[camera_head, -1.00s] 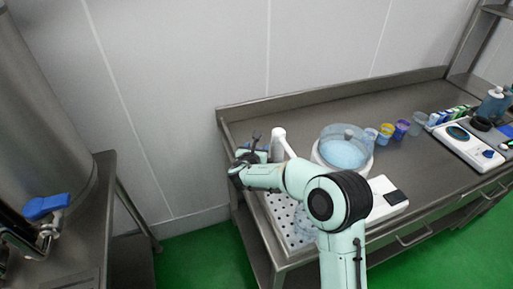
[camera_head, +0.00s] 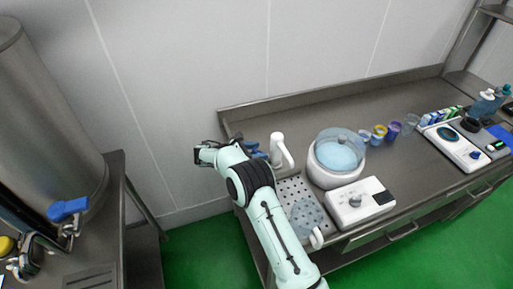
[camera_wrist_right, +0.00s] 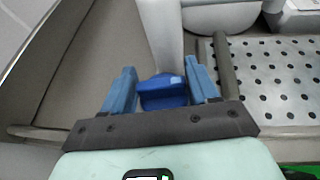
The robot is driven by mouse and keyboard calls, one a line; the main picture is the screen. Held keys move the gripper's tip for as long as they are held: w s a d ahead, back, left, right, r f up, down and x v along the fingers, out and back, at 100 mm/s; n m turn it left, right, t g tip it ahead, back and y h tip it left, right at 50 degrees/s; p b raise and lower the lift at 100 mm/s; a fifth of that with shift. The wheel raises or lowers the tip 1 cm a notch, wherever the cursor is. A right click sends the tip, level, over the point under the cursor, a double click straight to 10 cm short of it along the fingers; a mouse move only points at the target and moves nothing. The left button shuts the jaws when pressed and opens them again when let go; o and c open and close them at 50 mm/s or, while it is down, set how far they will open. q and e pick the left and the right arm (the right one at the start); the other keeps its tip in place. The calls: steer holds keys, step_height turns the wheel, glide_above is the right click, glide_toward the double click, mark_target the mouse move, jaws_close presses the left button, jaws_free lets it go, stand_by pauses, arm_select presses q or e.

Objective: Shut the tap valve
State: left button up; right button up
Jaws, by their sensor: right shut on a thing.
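A white tap (camera_head: 281,148) stands at the left end of the steel table, at the perforated drip tray. In the right wrist view, the blue tap valve handle (camera_wrist_right: 162,92) sits in front of the white tap column (camera_wrist_right: 160,38). My right gripper (camera_wrist_right: 162,88) has its blue fingers on both sides of this handle and is shut on it. In the head view, my right wrist reaches in left of the tap, and the gripper (camera_head: 256,150) is partly hidden beside it. My left gripper is not in view.
The drip tray (camera_head: 292,188) lies before the tap. A white bowl machine (camera_head: 323,172), a white scale (camera_head: 360,204) and several cups stand to the right. Another blue handle (camera_head: 68,209) is on the tank side at left. The wall is close behind the tap.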

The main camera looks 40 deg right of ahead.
steer(key=shift+w+r+m+g, duration=0.1)
steer(key=shift+m+g, duration=0.6)
steer(key=shift+g, duration=0.1)
steer(key=o, duration=1)
steer(key=shift+c, duration=0.2)
steer(key=v, duration=1.3)
steer(key=shift+r, duration=0.2)
steer(key=shift+w+a, duration=0.15)
